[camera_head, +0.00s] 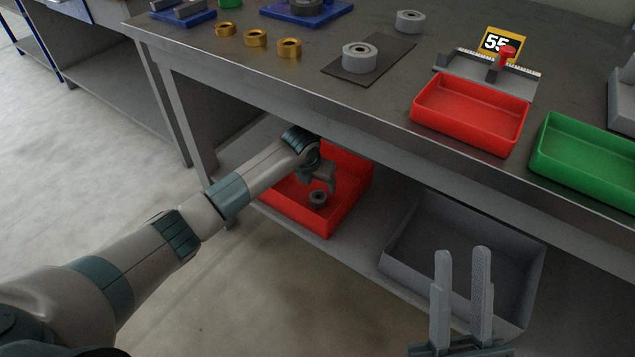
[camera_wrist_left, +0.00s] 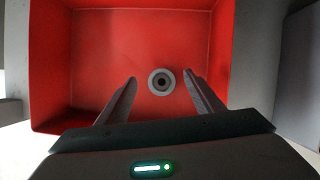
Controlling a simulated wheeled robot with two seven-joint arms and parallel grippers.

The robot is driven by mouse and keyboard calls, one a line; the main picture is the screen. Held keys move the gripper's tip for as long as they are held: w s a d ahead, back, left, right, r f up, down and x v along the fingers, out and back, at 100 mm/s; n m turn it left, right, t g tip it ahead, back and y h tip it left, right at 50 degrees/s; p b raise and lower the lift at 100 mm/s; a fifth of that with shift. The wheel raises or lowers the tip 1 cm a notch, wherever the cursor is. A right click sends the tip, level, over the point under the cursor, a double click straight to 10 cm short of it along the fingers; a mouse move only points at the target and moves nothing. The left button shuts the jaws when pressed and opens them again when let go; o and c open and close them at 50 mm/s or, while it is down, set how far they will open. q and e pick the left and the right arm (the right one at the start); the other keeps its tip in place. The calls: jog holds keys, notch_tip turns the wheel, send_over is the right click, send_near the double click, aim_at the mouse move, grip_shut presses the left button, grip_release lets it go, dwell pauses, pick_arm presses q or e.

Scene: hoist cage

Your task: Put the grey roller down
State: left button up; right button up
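A grey roller (camera_head: 318,198) with a dark centre hole is inside the red bin (camera_head: 352,212) on the shelf under the bench. It appears to rest on the bin floor, hole facing up. In the left wrist view the roller (camera_wrist_left: 161,81) shows beyond and between the fingertips, with a gap on both sides. My left gripper (camera_head: 319,180) is open over the bin, pointing down; its fingers (camera_wrist_left: 161,84) are apart and empty. My right gripper (camera_head: 462,255) is open and empty at the lower right, in front of the shelf.
A grey bin (camera_head: 400,268) stands right of the red one. On the bench are another grey roller (camera_head: 360,58) on a dark mat, one behind it (camera_head: 410,21), brass rings (camera_head: 256,39), a red tray (camera_head: 468,128) and a green tray (camera_head: 590,180). The bench edge overhangs my left arm's reach.

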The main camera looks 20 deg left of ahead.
aim_at(315, 201)
pick_arm(q)
jog(key=shift+r, duration=0.15)
jog(key=shift+r+p, duration=0.4)
jog(key=shift+r, duration=0.05)
jog(key=s+r+p, duration=0.1)
jog(key=s, duration=0.3)
jog(key=s+a+r, duration=0.1)
jog(key=s, duration=0.2)
jog(key=s+a+p, duration=0.1)
jog(key=s, duration=0.3)
jog(key=shift+s+r+p, duration=0.35)
jog(key=shift+r, duration=0.05)
jog(key=shift+s, duration=0.7)
pick_arm(e)
notch_tip(315, 201, down, 9)
jog(key=w+a+g+h, duration=0.1)
jog(key=w+a+g, duration=0.1)
jog(key=g, duration=0.4)
jog(key=shift+a, duration=0.35)
